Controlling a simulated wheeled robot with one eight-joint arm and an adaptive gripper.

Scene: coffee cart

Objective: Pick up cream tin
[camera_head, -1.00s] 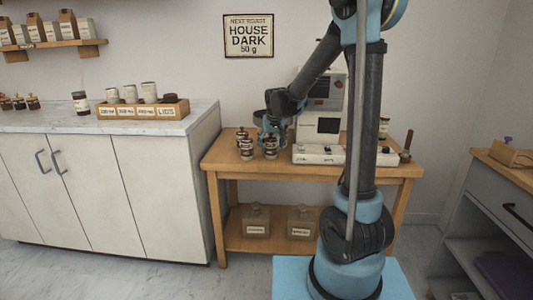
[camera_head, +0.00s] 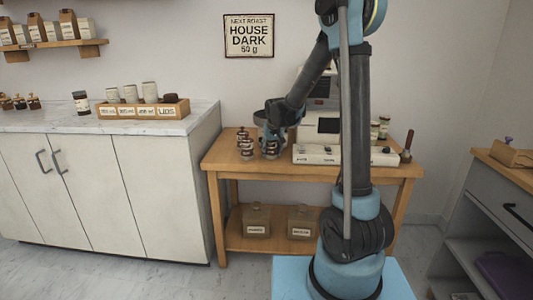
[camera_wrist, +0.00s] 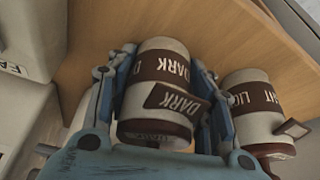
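My gripper (camera_head: 271,143) is down at the small tins on the left of the wooden cart. In the wrist view my gripper (camera_wrist: 168,95) has a finger on each side of a cream-coloured tin (camera_wrist: 160,58) with a brown band and tag reading DARK. The fingers look open around it with little clearance; firm contact cannot be seen. A similar tin (camera_wrist: 250,92) marked LIGHT stands just right of the right finger. In the head view, banded tins (camera_head: 247,151) stand left of my gripper. No label reading cream is legible.
A white machine (camera_head: 318,154) stands right of my gripper on the wooden cart (camera_head: 222,162). Two jars (camera_head: 383,127) stand behind my arm. The counter (camera_head: 190,123) at left holds a wooden cup box (camera_head: 180,110). Two containers (camera_head: 257,220) sit on the lower shelf.

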